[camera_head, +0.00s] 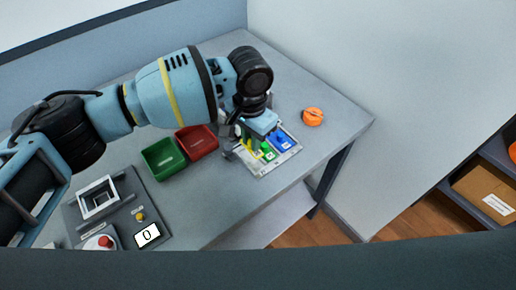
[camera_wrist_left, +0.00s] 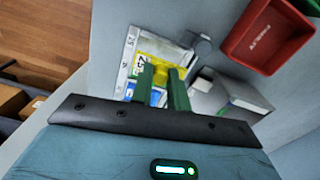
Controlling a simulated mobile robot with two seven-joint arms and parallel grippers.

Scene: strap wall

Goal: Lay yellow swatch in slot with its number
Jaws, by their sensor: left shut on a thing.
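The pale slotted tray (camera_head: 264,174) lies on the grey table under my left gripper (camera_head: 250,141). The left gripper points down and is shut on the yellow swatch (camera_wrist_left: 160,67), which shows between and beyond its green fingers in the left wrist view. In the head view, a bit of yellow shows at the gripper's fingers. A green swatch (camera_head: 267,153) and a blue swatch (camera_head: 283,141) lie in the tray, right of the fingers. I cannot tell whether the yellow swatch touches the tray. Its slot is partly hidden and the numbers are too small to read surely. My right gripper is not in view.
A green bin (camera_head: 156,168) and a red bin (camera_head: 197,142) stand left of the tray. An orange round object (camera_head: 312,117) sits to its right. A panel at the front left has a white frame (camera_head: 99,199), a red button (camera_head: 105,242) and a display (camera_head: 147,235) reading 0.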

